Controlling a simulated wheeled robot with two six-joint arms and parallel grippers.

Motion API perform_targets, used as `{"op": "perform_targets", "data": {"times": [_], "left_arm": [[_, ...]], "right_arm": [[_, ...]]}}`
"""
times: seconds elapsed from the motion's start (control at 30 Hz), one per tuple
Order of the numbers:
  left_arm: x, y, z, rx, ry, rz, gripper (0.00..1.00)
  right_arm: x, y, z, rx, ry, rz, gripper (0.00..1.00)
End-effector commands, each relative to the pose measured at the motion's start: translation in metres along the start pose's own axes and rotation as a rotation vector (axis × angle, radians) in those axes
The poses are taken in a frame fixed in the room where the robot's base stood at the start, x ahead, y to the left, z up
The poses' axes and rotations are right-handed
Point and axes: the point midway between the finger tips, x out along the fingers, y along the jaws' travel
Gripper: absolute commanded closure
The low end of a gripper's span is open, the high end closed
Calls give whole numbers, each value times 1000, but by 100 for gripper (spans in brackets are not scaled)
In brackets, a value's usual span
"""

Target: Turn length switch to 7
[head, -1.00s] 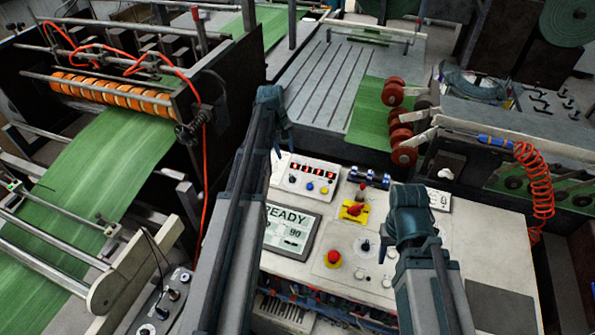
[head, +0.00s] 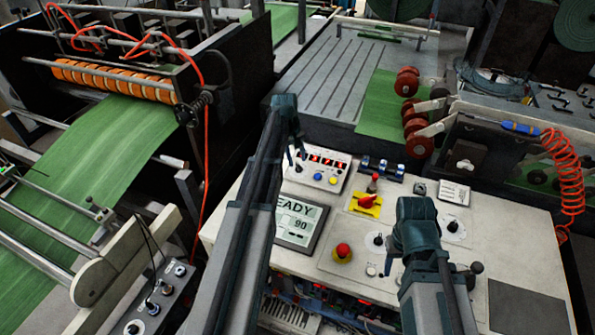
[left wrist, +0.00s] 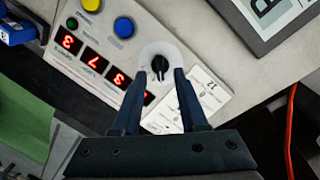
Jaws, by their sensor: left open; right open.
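A black rotary knob (left wrist: 159,66) on a round white plate shows in the left wrist view, at the end of a control panel (left wrist: 75,75) with red digit displays. A white pointer line marks the knob. My left gripper (left wrist: 159,77) is open, with one fingertip on each side of the knob; contact cannot be told. In the head view my left gripper (head: 298,156) is over the left end of the panel (head: 337,164) and partly hides the knob. My right gripper (head: 389,264) is open and empty over the right of the console.
Blue (left wrist: 124,27) and yellow buttons sit near the knob, with a printed white card beside it. A READY screen (head: 297,221), red emergency button (head: 343,250), red knob on yellow (head: 367,200) and other knobs crowd the console (head: 520,235).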

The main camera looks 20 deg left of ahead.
Motion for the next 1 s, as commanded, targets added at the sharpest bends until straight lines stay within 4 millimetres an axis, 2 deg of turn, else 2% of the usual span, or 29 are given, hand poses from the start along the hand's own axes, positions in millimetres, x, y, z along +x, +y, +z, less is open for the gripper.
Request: {"op": "perform_targets", "data": {"times": [0.03, 0.2, 0.53, 0.57, 0.8, 1.0], "left_arm": [[14, -1, 0, 0, 0, 0, 57], [27, 0, 0, 0, 0, 0, 57], [28, 0, 0, 0, 0, 0, 57], [28, 0, 0, 0, 0, 0, 59], [28, 0, 0, 0, 0, 0, 100], [28, 0, 0, 0, 0, 0, 100]], "right_arm": [[14, -1, -1, -1, 0, 0, 50], [27, -3, -2, 0, 0, 0, 50], [28, -3, -2, 1, 0, 0, 50], [28, -3, -2, 1, 0, 0, 50], [28, -3, -2, 1, 0, 0, 50], [28, -3, -2, 1, 0, 0, 50]]}}
